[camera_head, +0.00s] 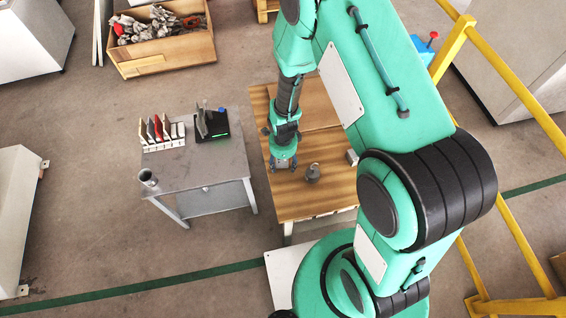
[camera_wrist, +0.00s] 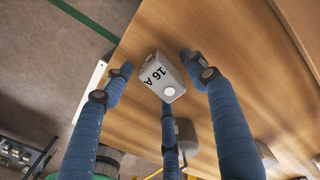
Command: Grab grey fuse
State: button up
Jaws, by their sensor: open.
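In the head view my gripper (camera_head: 284,163) is low over the left part of the wooden table (camera_head: 310,205). There I cannot make out the fuse apart from the gripper.
A round grey object (camera_head: 312,174) stands close to the right of my gripper, with a small grey block (camera_head: 352,157) further right. A grey table (camera_head: 205,172) with a rack (camera_head: 163,141) and a cup (camera_head: 148,178) stands left. Yellow railing (camera_head: 515,215) is at right.

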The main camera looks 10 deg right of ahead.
jog(key=c, duration=1.3)
jog(key=shift+r, duration=0.15)
jog(key=shift+r, duration=0.5)
jog(key=shift+s+r+p, duration=0.3)
jog(key=shift+r, duration=0.35)
jog(key=shift+s+r+p, duration=0.25)
jog(key=shift+r, duration=0.35)
jog(key=s, duration=0.5)
jog(key=s+d+p, duration=0.1)
jog(key=s, duration=0.4)
jog(key=s+d+r, duration=0.1)
jog(key=s, duration=0.3)
jog(key=shift+s+d+r, duration=0.1)
jog(key=shift+s+d, duration=0.1)
jog(key=shift+s, duration=0.2)
